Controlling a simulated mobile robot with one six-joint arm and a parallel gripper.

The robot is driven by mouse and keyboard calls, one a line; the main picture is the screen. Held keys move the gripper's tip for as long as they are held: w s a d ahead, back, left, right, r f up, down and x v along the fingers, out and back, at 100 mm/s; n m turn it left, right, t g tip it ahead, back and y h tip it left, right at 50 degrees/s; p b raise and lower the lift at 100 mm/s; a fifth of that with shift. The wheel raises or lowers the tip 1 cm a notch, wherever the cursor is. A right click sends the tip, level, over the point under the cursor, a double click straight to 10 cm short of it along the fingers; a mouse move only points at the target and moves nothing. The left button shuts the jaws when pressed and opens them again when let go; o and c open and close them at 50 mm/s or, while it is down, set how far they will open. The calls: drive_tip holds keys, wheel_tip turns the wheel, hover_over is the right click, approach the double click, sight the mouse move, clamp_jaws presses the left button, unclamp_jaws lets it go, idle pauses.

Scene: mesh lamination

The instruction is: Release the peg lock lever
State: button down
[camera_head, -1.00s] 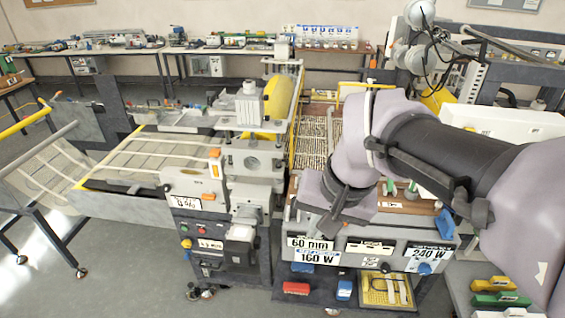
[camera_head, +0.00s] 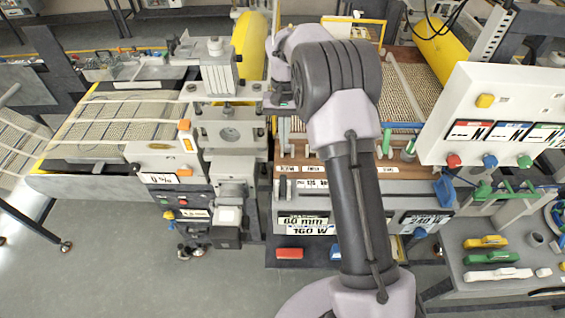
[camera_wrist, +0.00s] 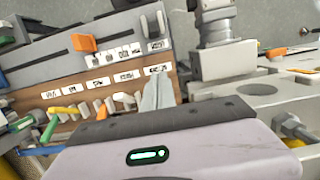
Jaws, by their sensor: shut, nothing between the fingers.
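No part is clearly marked as the peg lock lever. An orange handle (camera_wrist: 82,42) stands on the grey front strip of the peg board in the wrist view; I cannot tell if it is that lever. The brown board (camera_wrist: 65,98) carries white labels and a row of short pegs (camera_wrist: 103,106). My gripper (camera_wrist: 158,95) shows as a grey tip beyond its purple body, shut and empty, near the board's end close to the press. In the head view my gripper (camera_head: 280,100) is small and partly hidden by my arm, beside the press; my arm also covers the board's middle.
A blue handle (camera_head: 445,190) sits at the board's right front. A white switch panel (camera_head: 500,125) rises at right. A side table (camera_head: 520,285) holds tools. The floor in front is open.

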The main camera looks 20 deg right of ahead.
sight(283, 185)
drive_tip(key=f, duration=0.3)
drive_tip(key=s+f, duration=0.1)
drive_tip(key=f, duration=0.2)
drive_tip(key=f+b, duration=0.1)
drive_tip(key=f, duration=0.2)
drive_tip(key=shift+s+a, duration=0.3)
drive_tip(key=shift+s+a+f, duration=0.1)
drive_tip(key=shift+s+f, duration=0.1)
drive_tip(key=shift+f, duration=0.15)
drive_tip(key=s+r, duration=0.1)
drive_tip(key=s+a+r, duration=0.1)
drive_tip(key=s, duration=0.1)
drive_tip(key=shift+f+b, duration=0.1)
drive_tip(key=shift+b, duration=0.25)
